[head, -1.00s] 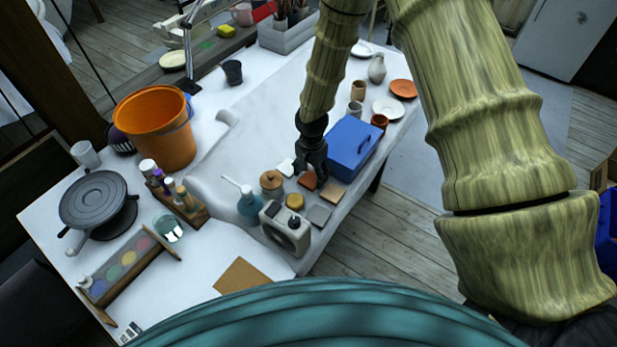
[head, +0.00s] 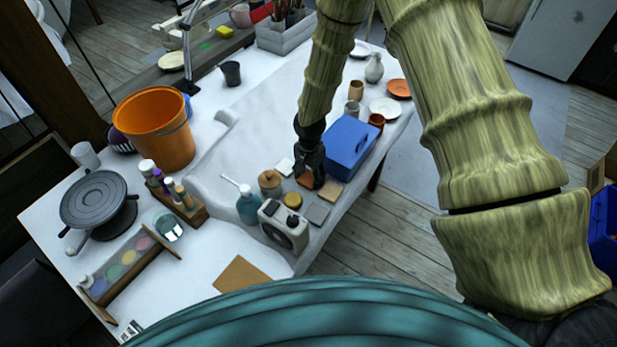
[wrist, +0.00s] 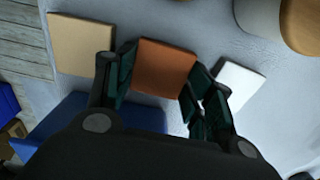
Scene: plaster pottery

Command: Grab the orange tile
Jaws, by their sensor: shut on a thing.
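The orange tile (wrist: 163,68) is a flat, square, terracotta-coloured piece in the middle of the wrist view. My gripper (wrist: 158,80) is shut on it, with one dark finger against each side edge. In the head view my gripper (head: 312,183) reaches down over the table beside the blue box, and the orange tile (head: 304,180) shows only partly behind the fingers. I cannot tell whether the tile is lifted off the table.
A tan tile (wrist: 80,43) and a white tile (wrist: 238,84) lie close on either side. The blue box (head: 350,147) stands right beside my gripper. A lidded jar (head: 270,183), a blue bottle (head: 249,207) and a white device (head: 284,228) stand nearby. A grey tile (head: 317,212) lies in front.

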